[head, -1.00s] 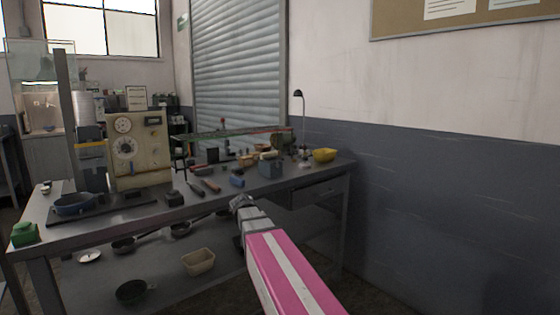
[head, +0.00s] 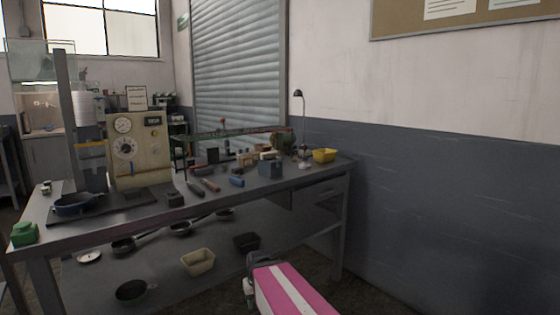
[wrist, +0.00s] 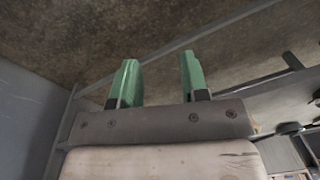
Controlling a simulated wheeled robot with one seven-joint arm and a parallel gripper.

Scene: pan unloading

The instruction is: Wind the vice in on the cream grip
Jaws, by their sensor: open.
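A blue-grey block (head: 270,168), which looks like the vice, stands on the right part of the bench top. A small tan piece (head: 247,159) lies just left of it; I cannot tell whether this is the cream grip or whether the two touch. My gripper (wrist: 160,80) is open in the wrist view, with two green fingers apart and nothing between them. In the head view my gripper is low in front of the bench, below the top and well away from the block. The wrist view shows neither vice nor grip clearly.
The bench (head: 150,215) carries a cream panel with dials (head: 153,150), a blue pan (head: 75,203), a green block (head: 24,233) and a yellow bowl (head: 324,155). A cream tub (head: 198,262) and a dark tub (head: 246,242) are on the lower shelf. The floor right of the bench is clear.

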